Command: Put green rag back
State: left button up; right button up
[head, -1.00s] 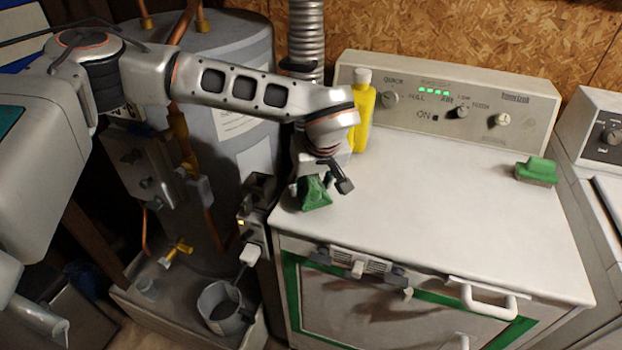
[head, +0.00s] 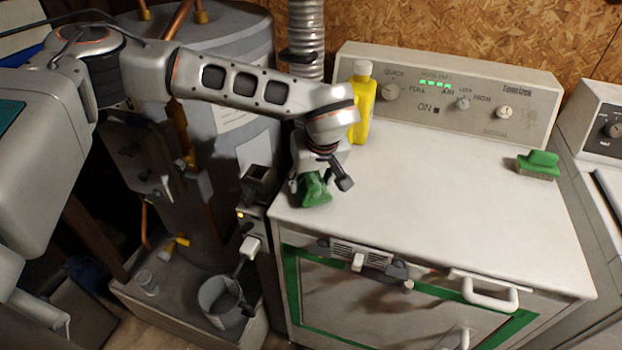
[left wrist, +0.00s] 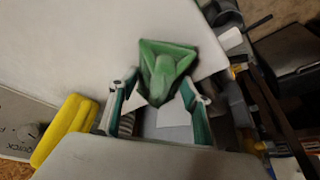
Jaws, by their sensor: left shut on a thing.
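The green rag (head: 314,191) is bunched up at the front left corner of the white dryer top (head: 430,205). My left gripper (head: 324,178) comes down over it and is shut on it. In the left wrist view, the rag (left wrist: 166,68) stands out as a folded lump from between the fingers of my left gripper (left wrist: 158,98). Whether the rag's underside touches the dryer top is hard to tell. My right gripper is not in view.
A yellow bottle (head: 362,105) stands close behind my left gripper, before the control panel (head: 440,98). A green brush (head: 538,165) lies at the right of the dryer top. The middle is clear. A grey bucket (head: 222,303) stands low at the left.

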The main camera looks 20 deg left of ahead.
pick_arm(q)
jog(key=shift+f+b, duration=0.45)
jog(key=shift+f, duration=0.4)
dwell(0.5)
jog(key=o, duration=1.2)
jog(key=shift+r, duration=0.15)
